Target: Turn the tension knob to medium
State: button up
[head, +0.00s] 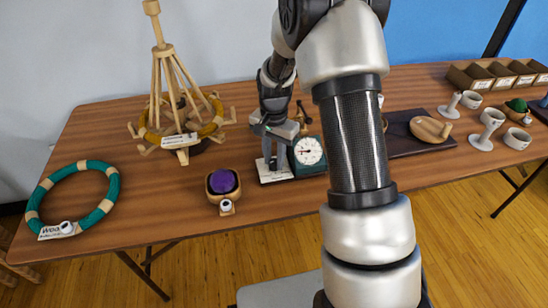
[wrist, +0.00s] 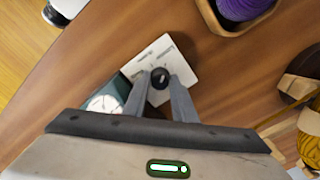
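The tension knob (wrist: 160,77) is small, round and black, set on a white plate with printed marks (wrist: 168,48). I cannot read its setting. The white plate also shows on the table in the head view (head: 278,177), where my gripper hides the knob. My gripper (head: 273,163) points down over the plate. In the wrist view its two fingers (wrist: 160,84) stand apart, one on each side of the knob. I cannot tell whether they touch it. A dark green box with a round white dial (head: 309,151) stands right beside the plate.
A purple yarn ball in a wooden bowl (head: 222,184) sits left of the plate. A wooden yarn swift (head: 176,115) stands behind it, and a teal ring (head: 104,205) lies far left. A dark tray (head: 402,144) and white cups (head: 492,117) are to the right.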

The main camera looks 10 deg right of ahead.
aim_at(274, 161)
jog(key=shift+n, duration=0.4)
jog(key=n+p, duration=0.1)
jog(key=n, duration=0.4)
jog(key=shift+r, duration=0.1)
jog(key=n+p, duration=0.1)
jog(key=n, duration=0.4)
jog(key=shift+n, duration=0.4)
jog(key=o, duration=1)
jog(key=shift+o, duration=0.2)
notch_tip(274, 161, up, 17)
jog(key=p, duration=0.2)
jog(key=shift+r+p, duration=0.2)
jog(key=shift+p, duration=0.2)
